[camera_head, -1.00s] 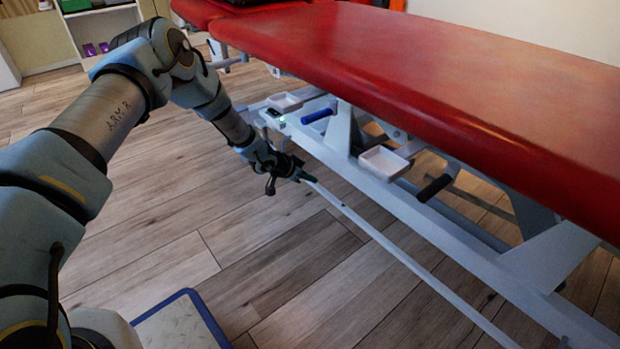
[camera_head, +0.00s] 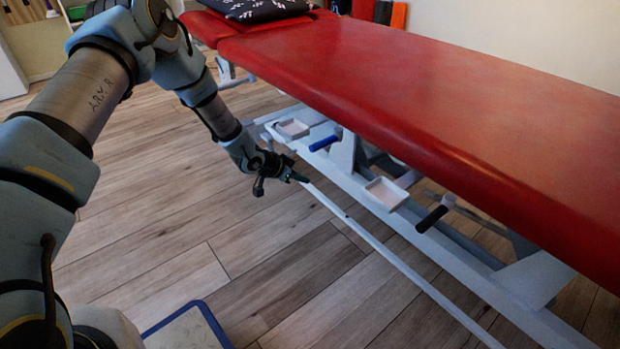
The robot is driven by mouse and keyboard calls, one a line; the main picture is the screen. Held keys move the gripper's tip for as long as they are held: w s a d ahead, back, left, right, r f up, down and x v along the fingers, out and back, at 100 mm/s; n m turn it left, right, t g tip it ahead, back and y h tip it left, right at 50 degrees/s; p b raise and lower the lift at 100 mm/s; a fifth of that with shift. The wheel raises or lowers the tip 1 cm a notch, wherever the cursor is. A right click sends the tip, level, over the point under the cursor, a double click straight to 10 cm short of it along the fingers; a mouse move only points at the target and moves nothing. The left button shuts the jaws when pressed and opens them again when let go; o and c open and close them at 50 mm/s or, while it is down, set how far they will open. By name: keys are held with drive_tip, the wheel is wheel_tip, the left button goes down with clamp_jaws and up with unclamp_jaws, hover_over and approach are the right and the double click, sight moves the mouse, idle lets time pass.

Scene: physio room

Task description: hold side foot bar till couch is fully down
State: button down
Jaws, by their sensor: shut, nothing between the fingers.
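The red treatment couch (camera_head: 430,100) runs from the upper left to the right edge on a pale grey frame. The side foot bar (camera_head: 400,265) is a long thin pale bar low along the couch's near side, just off the floor. My gripper (camera_head: 298,178) is shut and empty, pointing down at the far end of the bar. Its fingertips overlap the bar's end in the picture; I cannot tell whether they touch or press it.
A blue-handled lever (camera_head: 325,143) and a black-handled lever (camera_head: 432,219) stick out from the frame, with white trays (camera_head: 386,194) beside them. A patterned pillow (camera_head: 262,8) lies on the couch. A blue-edged panel (camera_head: 188,328) is at the bottom. The wooden floor (camera_head: 190,230) between is clear.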

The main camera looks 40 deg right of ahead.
drive_tip(key=v, duration=0.2)
drive_tip(key=shift+a+r+p, duration=0.2)
drive_tip(key=shift+p, duration=0.1)
idle(0.8)
